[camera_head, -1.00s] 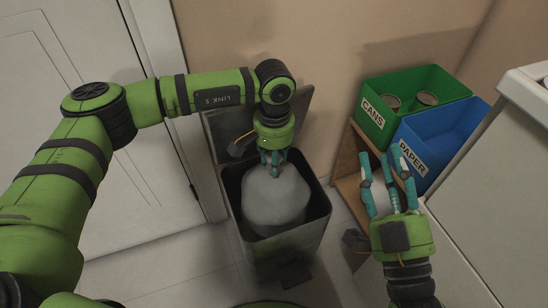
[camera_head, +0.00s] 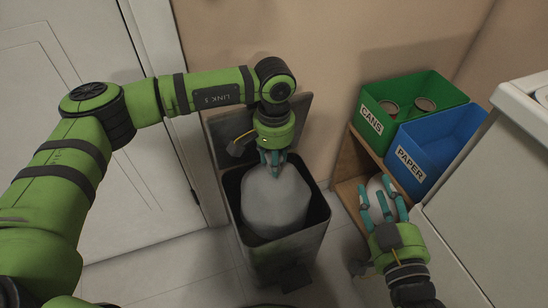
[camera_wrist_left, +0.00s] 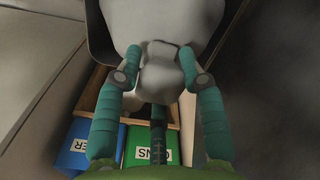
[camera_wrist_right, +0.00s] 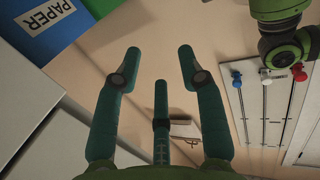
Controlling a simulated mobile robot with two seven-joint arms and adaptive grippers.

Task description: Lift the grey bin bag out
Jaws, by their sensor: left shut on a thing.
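The grey bin bag (camera_head: 274,200) sits inside the dark open-topped bin (camera_head: 238,222), its top at about the level of the rim. My left gripper (camera_head: 272,165) comes down from above and is shut on the top of the bag. In the left wrist view, the fingers (camera_wrist_left: 160,62) close around the bag's gathered neck (camera_wrist_left: 159,72). My right gripper (camera_head: 383,195) is open and empty, to the right of the bin, in front of the wooden shelf. In the right wrist view its fingers (camera_wrist_right: 158,65) are spread with nothing between them.
A green CANS box (camera_head: 440,97) and a blue PAPER box (camera_head: 450,150) stand on a wooden shelf (camera_head: 348,185) at the right. A white cabinet (camera_head: 490,190) is at the far right. The bin's lid (camera_head: 300,115) stands raised against the wall. A white door (camera_head: 80,150) is left.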

